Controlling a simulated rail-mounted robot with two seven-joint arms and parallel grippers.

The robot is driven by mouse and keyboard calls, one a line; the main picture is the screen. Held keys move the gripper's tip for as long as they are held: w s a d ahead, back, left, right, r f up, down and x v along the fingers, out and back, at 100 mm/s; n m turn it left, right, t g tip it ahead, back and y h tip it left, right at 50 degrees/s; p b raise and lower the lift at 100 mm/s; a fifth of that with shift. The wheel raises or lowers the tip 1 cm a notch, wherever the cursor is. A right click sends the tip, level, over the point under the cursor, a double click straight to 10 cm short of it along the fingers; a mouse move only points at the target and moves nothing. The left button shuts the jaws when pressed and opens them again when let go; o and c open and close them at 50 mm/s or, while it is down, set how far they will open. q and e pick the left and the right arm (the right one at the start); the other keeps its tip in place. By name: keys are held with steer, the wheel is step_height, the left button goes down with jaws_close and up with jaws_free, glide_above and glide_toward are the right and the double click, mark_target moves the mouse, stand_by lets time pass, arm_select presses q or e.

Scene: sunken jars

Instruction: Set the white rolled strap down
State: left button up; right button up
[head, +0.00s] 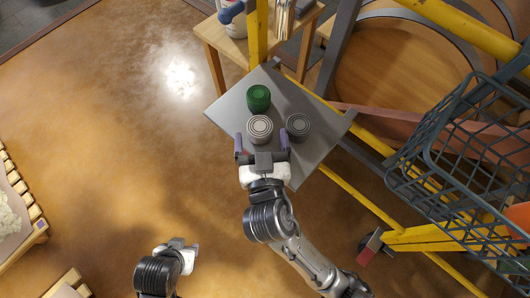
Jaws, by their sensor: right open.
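The white rolled strap (259,128) sits on a grey platform (228,107) in the head view, its ringed top facing up. My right gripper (262,143) is open, its two purple-grey fingers apart on the left and right of the strap's near side. I see a gap between each finger and the strap. A green roll (258,97) is just behind the white one, and a dark grey roll (298,126) is to its right, near the right finger. My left gripper (181,247) is low in the view, away from the platform; its fingers are not clear.
A yellow post (257,35) rises behind the platform. A wooden table (210,33) is at the back. A dark wire basket (455,150) and yellow rails (375,208) are at the right. The floor at left is mostly clear.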

steer(key=s+p, duration=0.2)
steer(key=s, duration=0.7)
steer(key=shift+d+r, duration=0.15)
steer(key=shift+r, duration=0.1)
steer(key=shift+s, duration=0.55)
steer(key=shift+c, duration=1.4)
